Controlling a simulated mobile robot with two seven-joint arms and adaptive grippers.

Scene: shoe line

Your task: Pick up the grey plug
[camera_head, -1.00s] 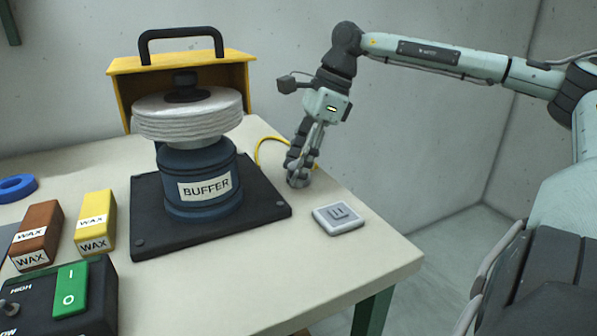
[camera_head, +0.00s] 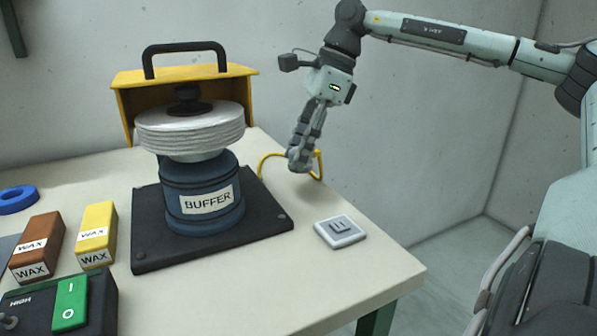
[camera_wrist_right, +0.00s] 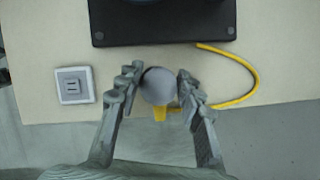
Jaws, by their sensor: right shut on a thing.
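The grey plug (camera_wrist_right: 159,86) is round, with a yellow cord end below it in the right wrist view. My right gripper (camera_wrist_right: 160,88) is shut on it, one finger on each side. In the head view, my right gripper (camera_head: 298,163) holds the plug (camera_head: 298,166) a little above the table at its right edge, with fingers pointing down. The yellow cord (camera_head: 320,165) loops from the plug towards the buffer (camera_head: 200,190). My left gripper is out of view.
A grey socket plate (camera_head: 340,231) lies on the table right of the buffer's black base (camera_head: 150,235). Wax blocks (camera_head: 97,236) and a switch box (camera_head: 100,300) are at left. The table front (camera_head: 230,300) is clear.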

